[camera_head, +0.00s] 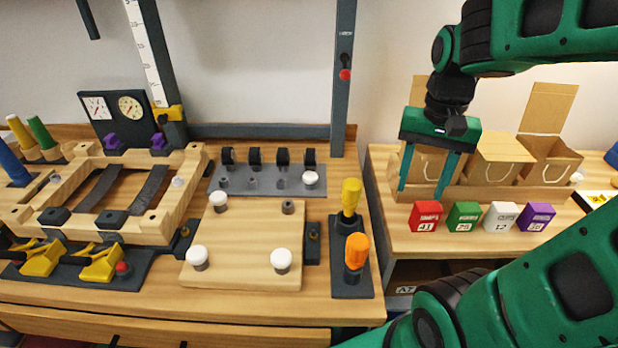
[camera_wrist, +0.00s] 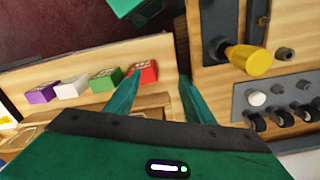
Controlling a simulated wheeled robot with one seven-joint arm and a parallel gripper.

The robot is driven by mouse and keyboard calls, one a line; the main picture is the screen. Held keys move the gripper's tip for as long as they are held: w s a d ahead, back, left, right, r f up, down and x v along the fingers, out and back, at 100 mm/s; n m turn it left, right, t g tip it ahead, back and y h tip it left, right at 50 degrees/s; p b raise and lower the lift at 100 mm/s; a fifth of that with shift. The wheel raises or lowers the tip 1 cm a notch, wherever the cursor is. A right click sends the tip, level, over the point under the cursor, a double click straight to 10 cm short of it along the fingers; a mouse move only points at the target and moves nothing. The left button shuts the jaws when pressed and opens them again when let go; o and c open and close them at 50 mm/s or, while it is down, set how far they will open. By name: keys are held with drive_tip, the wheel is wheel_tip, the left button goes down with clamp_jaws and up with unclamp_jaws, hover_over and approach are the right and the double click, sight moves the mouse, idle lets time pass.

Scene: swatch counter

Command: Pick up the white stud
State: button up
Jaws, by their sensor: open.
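Several white studs with round caps are in the head view. Three stand on the pale wooden board, at its back left (camera_head: 218,201), front left (camera_head: 196,257) and front right (camera_head: 281,260). One white stud (camera_head: 311,178) stands at the right end of the grey rack; it also shows in the wrist view (camera_wrist: 257,99). The frames do not single out one stud as the task's own. My gripper (camera_head: 424,189) is open and empty, pointing down above the right-hand counter, well to the right of the studs. Its fingers also show in the wrist view (camera_wrist: 160,80).
Red (camera_head: 426,215), green (camera_head: 464,216), white (camera_head: 501,216) and purple (camera_head: 537,216) blocks stand below my gripper, before paper bags (camera_head: 498,160). Yellow (camera_head: 351,195) and orange (camera_head: 356,251) handles stand right of the board. A grey post (camera_head: 344,90) rises behind. A gap separates the counters.

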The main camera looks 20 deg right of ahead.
drive_tip(key=w+a+r+m, duration=0.2)
drive_tip(key=w+a, duration=0.5)
drive_tip(key=w, duration=0.5)
drive_tip(key=m, duration=0.3)
approach(309, 174)
drive_tip(key=shift+s+a, duration=0.15)
drive_tip(key=shift+s, duration=0.05)
drive_tip(key=f, duration=1)
drive_tip(key=shift+w+d+f, duration=0.1)
drive_tip(key=shift+d, duration=0.2)
drive_tip(key=c, duration=1)
